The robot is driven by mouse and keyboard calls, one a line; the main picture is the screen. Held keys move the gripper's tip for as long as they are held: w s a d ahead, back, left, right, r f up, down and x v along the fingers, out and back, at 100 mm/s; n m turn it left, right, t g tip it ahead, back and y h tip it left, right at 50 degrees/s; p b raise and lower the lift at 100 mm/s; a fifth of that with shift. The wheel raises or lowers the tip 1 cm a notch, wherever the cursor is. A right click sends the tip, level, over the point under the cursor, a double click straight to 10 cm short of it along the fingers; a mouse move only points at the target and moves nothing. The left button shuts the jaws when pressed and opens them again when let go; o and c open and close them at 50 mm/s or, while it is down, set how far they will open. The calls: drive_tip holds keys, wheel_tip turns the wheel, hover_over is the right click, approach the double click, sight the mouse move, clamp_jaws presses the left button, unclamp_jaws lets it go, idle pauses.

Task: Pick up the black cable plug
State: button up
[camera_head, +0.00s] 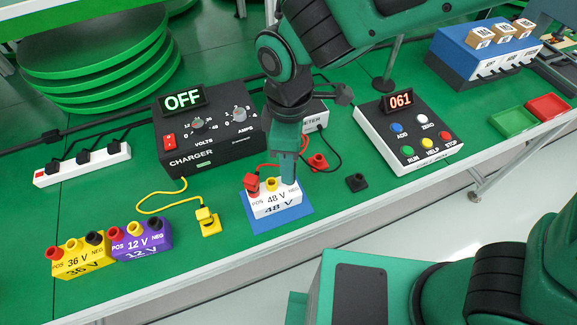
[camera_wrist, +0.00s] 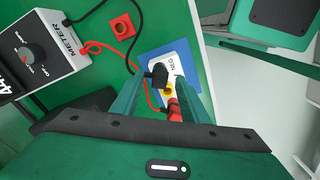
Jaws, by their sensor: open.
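The black cable plug (camera_wrist: 157,75) sits at the NEG end of the white 48 V battery block (camera_head: 278,204), with a black cable running to the meter. In the head view it is hidden behind my gripper (camera_head: 286,178). In the wrist view, my gripper (camera_wrist: 160,82) is open, with a green finger on each side of the plug. Contact with the plug cannot be told. A red plug (camera_head: 253,184) is at the POS end, and a yellow cap (camera_head: 271,184) is between them.
The block stands on a blue mat (camera_head: 263,222). A red holder (camera_head: 318,162) and a black holder (camera_head: 357,182) lie to its right. The meter (camera_wrist: 48,52) and charger (camera_head: 205,138) are behind. A yellow plug (camera_head: 207,221) and other batteries (camera_head: 142,243) are left.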

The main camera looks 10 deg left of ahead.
drive_tip(key=shift+c, duration=0.6)
clamp_jaws()
drive_tip(key=shift+r, duration=0.5)
drive_tip(key=r, duration=0.2)
drive_tip(key=s+r, duration=0.1)
drive_tip(key=shift+a+r, duration=0.2)
drive_tip(key=shift+r, duration=0.2)
drive_tip(key=s+a+r, duration=0.3)
drive_tip(key=s+r, duration=0.3)
drive_tip(key=s, duration=0.4)
drive_tip(key=shift+s, duration=0.2)
drive_tip(key=shift+r, duration=0.1)
